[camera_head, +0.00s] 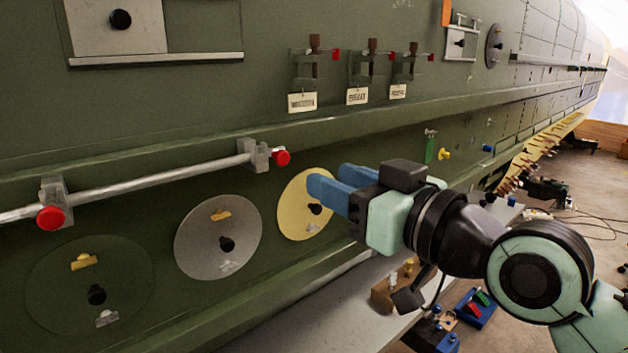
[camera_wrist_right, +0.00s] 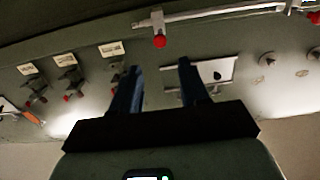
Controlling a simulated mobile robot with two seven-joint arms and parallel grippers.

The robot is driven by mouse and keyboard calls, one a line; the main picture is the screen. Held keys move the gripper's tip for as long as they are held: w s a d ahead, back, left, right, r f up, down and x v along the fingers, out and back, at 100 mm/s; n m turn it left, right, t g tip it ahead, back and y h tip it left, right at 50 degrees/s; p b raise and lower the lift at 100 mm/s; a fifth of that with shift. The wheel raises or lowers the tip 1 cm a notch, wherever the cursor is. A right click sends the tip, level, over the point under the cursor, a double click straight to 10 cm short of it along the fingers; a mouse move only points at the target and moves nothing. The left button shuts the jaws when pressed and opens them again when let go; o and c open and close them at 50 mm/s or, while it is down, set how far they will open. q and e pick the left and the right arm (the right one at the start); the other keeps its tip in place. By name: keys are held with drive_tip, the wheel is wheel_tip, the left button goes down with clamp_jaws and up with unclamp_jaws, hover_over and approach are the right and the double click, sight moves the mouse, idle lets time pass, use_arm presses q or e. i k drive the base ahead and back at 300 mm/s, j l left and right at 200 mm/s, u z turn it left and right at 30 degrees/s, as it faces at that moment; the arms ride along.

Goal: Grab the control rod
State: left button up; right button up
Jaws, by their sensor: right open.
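The control rod (camera_head: 150,185) is a long pale grey bar running along the green fuselage side at the left of the head view. It sits in two grey brackets with red knobs (camera_head: 282,157) and leaves the picture at the left edge. It also shows along the top of the right wrist view (camera_wrist_right: 225,14). My right gripper (camera_head: 328,182) has blue fingers, parted and empty. In the head view it is to the right of the rod's right end, in front of a yellow disc, apart from the rod. My left gripper is not in view.
Round yellow (camera_head: 297,222), grey (camera_head: 205,250) and dark green discs are on the panel below the rod. Several clamps with tags (camera_head: 357,96) hang above. A grey bench (camera_head: 300,325) with small blocks and a blue tray (camera_head: 476,308) is below my right arm.

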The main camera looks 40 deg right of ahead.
sight(78, 198)
drive_tip(key=k+l, duration=0.1)
drive_tip(key=k, duration=0.9)
